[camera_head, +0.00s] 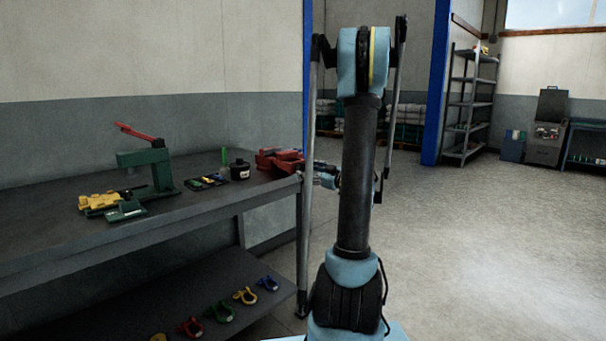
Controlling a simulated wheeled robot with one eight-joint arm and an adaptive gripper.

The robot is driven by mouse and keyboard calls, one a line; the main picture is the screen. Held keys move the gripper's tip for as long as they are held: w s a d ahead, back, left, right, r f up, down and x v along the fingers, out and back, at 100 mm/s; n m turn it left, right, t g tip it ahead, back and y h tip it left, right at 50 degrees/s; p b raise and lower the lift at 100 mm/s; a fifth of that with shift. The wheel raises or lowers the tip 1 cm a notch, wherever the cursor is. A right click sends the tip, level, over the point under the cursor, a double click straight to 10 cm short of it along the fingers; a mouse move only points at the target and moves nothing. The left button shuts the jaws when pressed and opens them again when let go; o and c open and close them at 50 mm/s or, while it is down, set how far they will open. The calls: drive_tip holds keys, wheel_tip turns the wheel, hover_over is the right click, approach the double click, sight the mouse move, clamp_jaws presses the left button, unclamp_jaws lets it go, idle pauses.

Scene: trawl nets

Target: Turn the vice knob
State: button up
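A red vice (279,160) sits on the workbench (190,212) near its right end, just left of my arm. Its knob cannot be made out; the right side of the vice meets dark parts close to my arm. My gripper is mostly hidden behind my own upright arm link. Only a small dark and light-blue part of my arm's end shows beside the vice, at the bench's right edge. Whether it touches the vice, and whether the fingers are open or shut, cannot be seen.
A green press (150,168) with a red lever, yellow blocks (97,200) and a dark round container (240,169) stand on the bench. Several coloured shackles (245,295) lie on the lower shelf. Floor (500,240) to the right is clear. A blue post (435,90) stands behind.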

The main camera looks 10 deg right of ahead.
drive_tip(key=shift+x, duration=1.2)
